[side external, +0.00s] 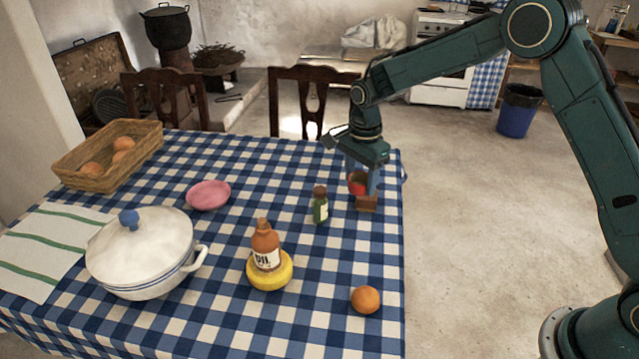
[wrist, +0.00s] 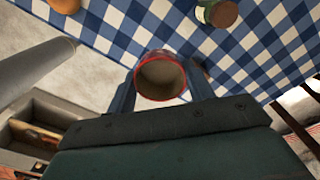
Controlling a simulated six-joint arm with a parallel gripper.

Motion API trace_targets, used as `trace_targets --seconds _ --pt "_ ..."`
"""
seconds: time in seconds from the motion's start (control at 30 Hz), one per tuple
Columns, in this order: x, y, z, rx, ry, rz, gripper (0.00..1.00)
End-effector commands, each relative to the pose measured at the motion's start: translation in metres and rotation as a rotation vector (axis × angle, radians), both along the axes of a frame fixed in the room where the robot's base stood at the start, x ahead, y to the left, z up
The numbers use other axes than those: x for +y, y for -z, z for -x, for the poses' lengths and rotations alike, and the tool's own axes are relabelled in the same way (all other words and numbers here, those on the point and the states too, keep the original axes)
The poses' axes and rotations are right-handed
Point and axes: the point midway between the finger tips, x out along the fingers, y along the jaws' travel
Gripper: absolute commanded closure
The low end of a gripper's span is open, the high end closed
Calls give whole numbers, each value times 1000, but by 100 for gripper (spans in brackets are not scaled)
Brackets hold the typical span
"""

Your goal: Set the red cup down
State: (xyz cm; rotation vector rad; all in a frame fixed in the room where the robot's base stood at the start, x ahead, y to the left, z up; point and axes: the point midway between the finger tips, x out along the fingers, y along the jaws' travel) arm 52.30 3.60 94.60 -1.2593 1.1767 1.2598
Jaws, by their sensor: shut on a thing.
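The red cup (side external: 355,186) is near the right edge of the checked table, partly covered by a finger of my gripper (side external: 362,180). In the wrist view the cup (wrist: 160,78) appears from above, its pale inside empty. My gripper (wrist: 163,92) is shut on it, with one finger on each side. A small brown block (side external: 367,203) shows just below the cup in the side view. I cannot tell whether the cup touches the block or the table.
A green bottle (side external: 320,207) stands close left of the cup. An oil bottle (side external: 265,247) on a yellow base (side external: 270,275), an orange (side external: 365,299), a pink bowl (side external: 208,195), a white pot (side external: 142,252) and a basket (side external: 108,160) share the table (side external: 335,262).

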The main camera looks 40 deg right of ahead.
Motion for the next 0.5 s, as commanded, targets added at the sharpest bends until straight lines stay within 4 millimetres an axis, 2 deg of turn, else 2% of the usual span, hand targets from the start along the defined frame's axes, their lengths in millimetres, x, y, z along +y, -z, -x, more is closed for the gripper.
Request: trace_targets --seconds 0.03,0.3,0.5 --pt "0 11 1 5 0 0 70" --pt "0 62 1 4 0 0 70" --pt "0 95 1 2 -1 1 70"
